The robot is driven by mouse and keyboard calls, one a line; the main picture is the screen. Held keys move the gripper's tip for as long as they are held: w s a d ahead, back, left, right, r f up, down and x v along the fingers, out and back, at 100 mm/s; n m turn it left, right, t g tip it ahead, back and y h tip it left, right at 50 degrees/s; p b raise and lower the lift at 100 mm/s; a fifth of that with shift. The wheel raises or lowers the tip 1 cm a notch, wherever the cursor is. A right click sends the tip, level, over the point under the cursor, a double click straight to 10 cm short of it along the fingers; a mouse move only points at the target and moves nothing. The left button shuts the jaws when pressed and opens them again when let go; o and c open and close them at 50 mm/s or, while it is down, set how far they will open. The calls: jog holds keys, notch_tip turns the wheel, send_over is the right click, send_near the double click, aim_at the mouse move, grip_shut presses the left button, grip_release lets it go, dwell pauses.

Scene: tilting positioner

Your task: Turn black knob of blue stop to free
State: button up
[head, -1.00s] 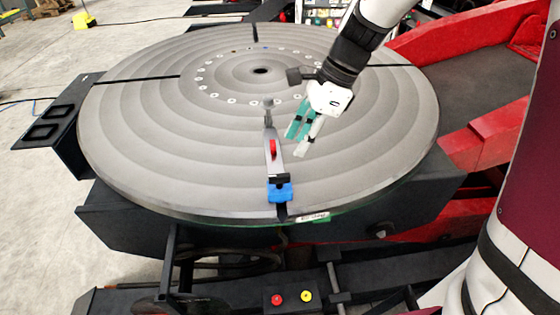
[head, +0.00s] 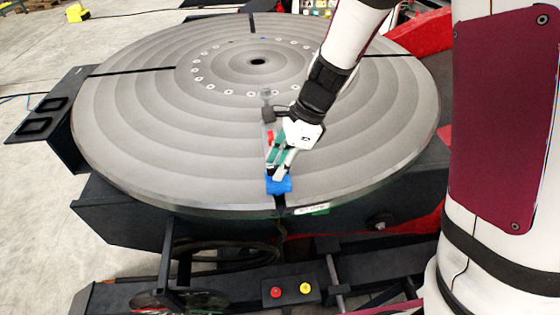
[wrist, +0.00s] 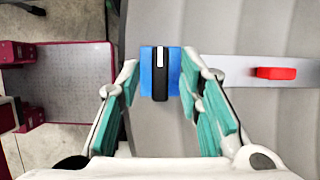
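The blue stop (head: 279,184) sits near the front rim of the round turntable, in line with a radial slot. In the wrist view the blue stop (wrist: 147,82) carries a black knob (wrist: 161,72) with a white line, its long side running up and down in that picture. My gripper (head: 274,172) hangs just above the stop. In the wrist view my gripper (wrist: 160,92) is open, its teal-padded fingers on either side of the knob with gaps. I see no contact with the knob.
A grey bar with a red block (wrist: 277,73) lies right of the stop in the wrist view. The grey turntable (head: 130,130) is otherwise largely clear. A red button (head: 276,292) and a yellow button (head: 305,288) are on a box below its front edge.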

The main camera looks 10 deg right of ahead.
grip_shut()
jog(key=shift+n, duration=0.3)
jog(key=n+g, duration=0.1)
jog(key=n, duration=0.2)
jog(key=n+g, duration=0.1)
jog(key=n, duration=0.2)
jog(key=shift+w+g+h, duration=0.2)
jog(key=shift+g+h, duration=0.1)
jog(key=n+g+h, duration=0.1)
jog(key=n, duration=0.2)
jog(key=shift+w+a+n, duration=0.1)
jog(key=shift+n, duration=0.3)
jog(key=shift+n+g+h, duration=0.3)
jog(key=shift+n+h, duration=0.2)
jog(key=shift+n, duration=1.1)
jog(key=shift+o, duration=0.5)
grip_release()
